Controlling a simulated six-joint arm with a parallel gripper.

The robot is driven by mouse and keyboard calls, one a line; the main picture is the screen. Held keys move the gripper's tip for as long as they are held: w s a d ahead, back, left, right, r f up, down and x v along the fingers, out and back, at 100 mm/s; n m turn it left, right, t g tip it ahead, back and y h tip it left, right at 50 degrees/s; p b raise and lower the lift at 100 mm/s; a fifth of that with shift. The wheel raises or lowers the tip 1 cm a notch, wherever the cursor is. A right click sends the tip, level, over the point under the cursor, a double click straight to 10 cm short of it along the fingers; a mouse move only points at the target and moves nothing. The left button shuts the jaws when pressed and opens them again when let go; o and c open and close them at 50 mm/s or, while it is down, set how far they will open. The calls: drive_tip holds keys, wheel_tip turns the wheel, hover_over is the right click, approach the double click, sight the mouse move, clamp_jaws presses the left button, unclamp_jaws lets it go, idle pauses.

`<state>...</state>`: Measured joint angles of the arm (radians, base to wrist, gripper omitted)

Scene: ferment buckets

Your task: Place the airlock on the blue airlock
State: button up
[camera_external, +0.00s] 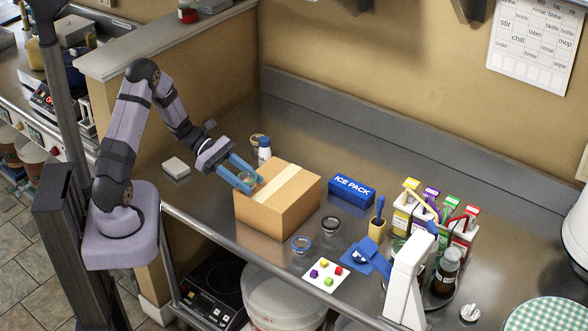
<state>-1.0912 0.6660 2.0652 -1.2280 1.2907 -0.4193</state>
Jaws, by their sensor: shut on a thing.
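My gripper (247,183), with blue fingers, is above the left top edge of the cardboard box. It is shut on a small round airlock (246,177), which looks pale greenish and is partly hidden by the fingers. A blue-rimmed round piece, apparently the blue airlock (301,244), lies flat on the steel counter in front of the box. A similar dark-rimmed round piece (331,225) lies behind and to the right of it. Both are apart from my gripper.
The closed cardboard box (290,210) stands between my gripper and the blue airlock.

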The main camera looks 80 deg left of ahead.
drive_tip(key=s+d+f+m+g+h+b, duration=0.1)
drive_tip(key=d+f+m+g+h, duration=0.3)
drive_tip(key=d, duration=1.4)
drive_tip(key=s+d+f+m+g+h+b, duration=0.1)
drive_tip(key=d+f+m+g, duration=0.3)
drive_tip(key=d, duration=1.4)
drive_tip(key=s+d+f+m+g+y+b, duration=0.3)
drive_tip(key=s+d+m+g+y+b, duration=0.35)
drive_tip(key=s+m+g, duration=0.7)
drive_tip(key=w+a+f+m+y, duration=0.1)
drive_tip(key=w+a+m+y, duration=0.2)
drive_tip(key=a+m+y, duration=0.5)
drive_tip(key=w+a+f+m+y, duration=0.1)
drive_tip(key=w+a+m+y, duration=0.3)
drive_tip(key=a+m+y, duration=0.35)
drive_tip(key=w+a+r+m+t+y, duration=0.2)
drive_tip(key=w+a+r+m+t, duration=0.3)
drive_tip(key=w, duration=0.5)
drive_tip(key=w+a+r+m+t+y, duration=0.2)
drive_tip(key=w+a+r+m+t, duration=0.4)
drive_tip(key=w+t, duration=0.5)
wheel_tip(320, 180, up, 3)
drive_tip(key=m, duration=0.2)
drive_tip(key=shift+w+a+r+m+b, duration=0.15)
drive_tip(key=shift+w+a+m+b, duration=0.15)
drive_tip(key=shift+m+b, duration=0.1)
